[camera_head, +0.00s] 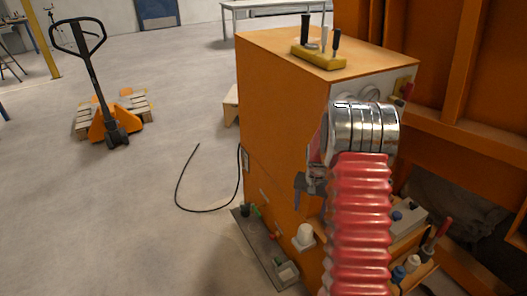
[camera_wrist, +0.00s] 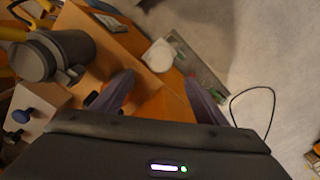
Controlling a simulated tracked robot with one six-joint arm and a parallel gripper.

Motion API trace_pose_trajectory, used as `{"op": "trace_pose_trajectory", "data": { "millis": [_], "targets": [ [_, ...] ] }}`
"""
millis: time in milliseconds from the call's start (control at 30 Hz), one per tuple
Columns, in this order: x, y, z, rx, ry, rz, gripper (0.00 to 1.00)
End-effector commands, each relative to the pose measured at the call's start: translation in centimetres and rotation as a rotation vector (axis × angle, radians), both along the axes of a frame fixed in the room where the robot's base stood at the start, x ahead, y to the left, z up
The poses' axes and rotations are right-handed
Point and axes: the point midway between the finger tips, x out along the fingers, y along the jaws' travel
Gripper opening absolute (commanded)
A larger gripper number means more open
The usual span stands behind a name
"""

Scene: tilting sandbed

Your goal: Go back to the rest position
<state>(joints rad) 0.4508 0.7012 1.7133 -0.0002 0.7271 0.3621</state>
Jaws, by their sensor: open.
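My gripper (camera_wrist: 159,77) shows in the wrist view as two purple fingers spread apart with nothing held between them. Behind the gap are the orange surface and a white round knob (camera_wrist: 158,56). In the head view my gripper (camera_head: 300,190) is small and partly hidden behind my arm with its red ribbed sleeve. It is in front of the lower part of the orange cabinet (camera_head: 275,110); I cannot tell whether it touches it.
A grey panel (camera_head: 262,250) with small controls lies at the cabinet's foot, beside a black cable (camera_head: 178,190). A yellow block with black levers (camera_head: 318,56) is on top. A pallet jack (camera_head: 115,130) stands at left.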

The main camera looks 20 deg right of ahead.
Motion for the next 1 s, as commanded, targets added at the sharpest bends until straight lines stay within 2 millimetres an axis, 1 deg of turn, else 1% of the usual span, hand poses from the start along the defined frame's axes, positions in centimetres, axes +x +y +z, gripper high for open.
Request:
{"op": "trace_pose_trajectory", "data": {
  "millis": [167,267,367,400,467,667,767,1000],
  "targets": [
    [0.0,0.0,0.0,0.001,0.001,0.01,0.67],
    [-0.4,0.2,-0.1,0.007,0.013,0.042,0.67],
    [-2.1,1.0,-1.0,0.028,0.051,0.076,0.67],
    [-3.0,1.4,-1.1,0.036,0.067,0.09,0.67],
    [-4.1,2.0,-0.7,0.045,0.082,0.11,0.67],
    [-6.0,3.8,1.8,0.052,0.091,0.172,0.67],
    [-6.9,4.9,3.5,0.051,0.088,0.206,0.67],
    [-9.0,7.9,8.2,0.039,0.065,0.295,0.67]
  ]
}}
